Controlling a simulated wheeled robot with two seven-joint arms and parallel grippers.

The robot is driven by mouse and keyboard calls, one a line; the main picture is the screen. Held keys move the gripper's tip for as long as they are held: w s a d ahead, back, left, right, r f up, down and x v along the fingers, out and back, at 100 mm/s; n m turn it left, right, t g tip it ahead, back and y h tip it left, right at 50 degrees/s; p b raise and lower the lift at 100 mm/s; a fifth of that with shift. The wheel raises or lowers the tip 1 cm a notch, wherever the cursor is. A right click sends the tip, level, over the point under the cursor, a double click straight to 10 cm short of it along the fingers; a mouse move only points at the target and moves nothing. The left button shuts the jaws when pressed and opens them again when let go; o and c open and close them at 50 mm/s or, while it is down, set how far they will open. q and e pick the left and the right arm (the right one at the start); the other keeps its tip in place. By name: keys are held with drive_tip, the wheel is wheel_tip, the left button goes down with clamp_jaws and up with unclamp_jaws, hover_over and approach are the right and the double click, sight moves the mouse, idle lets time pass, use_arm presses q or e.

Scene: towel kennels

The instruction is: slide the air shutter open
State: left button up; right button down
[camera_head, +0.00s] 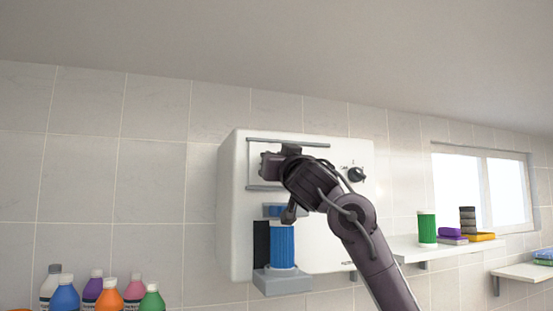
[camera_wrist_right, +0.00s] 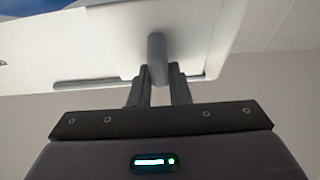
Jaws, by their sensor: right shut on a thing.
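The air shutter (camera_head: 254,160) is a pale plate between two grey rails on the front of a white wall box (camera_head: 232,215). My right gripper (camera_head: 268,165) is at the shutter, near the left end of the rails, and its arm hides much of the plate. In the right wrist view, the plate (camera_wrist_right: 110,40) carries a grey round knob (camera_wrist_right: 156,55). My right gripper (camera_wrist_right: 157,88) is shut on this knob, with one finger on each side. My left gripper is out of view.
A dial (camera_head: 356,175) is on the box's right. A blue ribbed cylinder (camera_head: 283,247) stands on a small ledge below the shutter. Several bottles (camera_head: 108,293) are at lower left. A shelf (camera_head: 405,250) at right holds a green cylinder (camera_head: 427,228) and small stacked items.

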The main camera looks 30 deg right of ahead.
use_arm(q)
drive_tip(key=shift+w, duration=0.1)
use_arm(e)
drive_tip(key=shift+d, duration=0.3)
drive_tip(key=s+d, duration=0.2)
drive_tip(key=d, duration=0.7)
drive_tip(key=shift+s, duration=0.2)
drive_tip(key=c, duration=1.5)
unclamp_jaws()
drive_tip(key=shift+d, duration=0.2)
drive_tip(key=shift+o, duration=0.7)
drive_tip(key=shift+d, duration=0.15)
use_arm(q)
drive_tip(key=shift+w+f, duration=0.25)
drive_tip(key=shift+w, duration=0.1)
drive_tip(key=shift+b, duration=0.3)
